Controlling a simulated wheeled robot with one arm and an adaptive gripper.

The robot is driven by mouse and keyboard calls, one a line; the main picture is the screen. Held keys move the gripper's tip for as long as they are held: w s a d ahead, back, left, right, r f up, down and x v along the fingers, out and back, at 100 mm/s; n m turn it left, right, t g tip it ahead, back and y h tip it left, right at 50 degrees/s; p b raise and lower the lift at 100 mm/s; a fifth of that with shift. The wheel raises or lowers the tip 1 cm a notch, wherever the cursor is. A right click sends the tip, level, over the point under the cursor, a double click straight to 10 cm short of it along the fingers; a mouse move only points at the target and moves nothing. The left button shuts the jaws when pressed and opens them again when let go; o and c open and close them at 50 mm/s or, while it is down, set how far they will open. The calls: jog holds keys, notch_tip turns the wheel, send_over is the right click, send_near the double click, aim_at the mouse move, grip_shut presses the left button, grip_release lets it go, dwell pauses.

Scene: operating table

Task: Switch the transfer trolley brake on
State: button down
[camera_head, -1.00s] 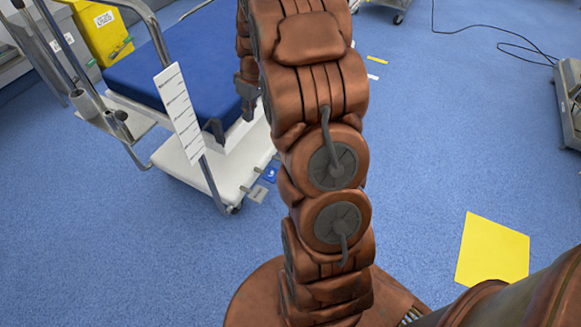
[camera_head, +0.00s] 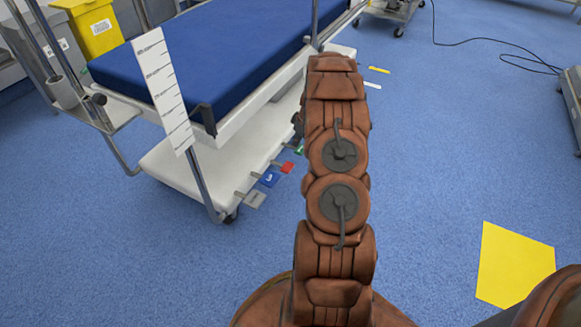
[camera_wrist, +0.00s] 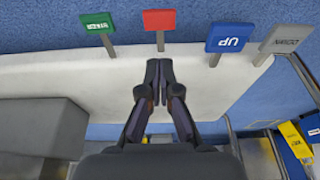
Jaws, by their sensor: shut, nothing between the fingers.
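The transfer trolley, with a blue mattress (camera_head: 215,50) and white lower base (camera_head: 190,165), stands left of centre in the head view. Along its base edge stick out a grey pedal (camera_head: 255,200), a blue pedal (camera_head: 270,179), a red pedal (camera_head: 287,167) and a green pedal (camera_head: 300,149). In the wrist view the green (camera_wrist: 97,22), red (camera_wrist: 159,19), blue "UP" (camera_wrist: 229,37) and grey (camera_wrist: 286,39) pedals line the top. My gripper (camera_wrist: 158,63) is shut and empty, over the white base, its tips just below the red pedal in the picture. Contact is unclear. The arm hides it in the head view.
A yellow bin (camera_head: 92,28) stands behind the trolley. A white marked strip (camera_head: 162,90) hangs at its near end. A yellow floor patch (camera_head: 512,265) lies at the right. A black cable (camera_head: 500,50) crosses the floor; the blue floor between is clear.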

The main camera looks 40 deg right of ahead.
aim_at(289, 167)
dwell(0.3)
jog(key=b+x, duration=0.1)
jog(key=x, duration=0.3)
jog(key=b+x, duration=0.2)
jog(key=x, duration=0.3)
jog(key=s+b+x, duration=0.1)
jog(key=x, duration=0.3)
jog(key=shift+w+d+f+b, duration=0.15)
jog(key=shift+f+b, duration=0.25)
jog(key=shift+f, duration=0.1)
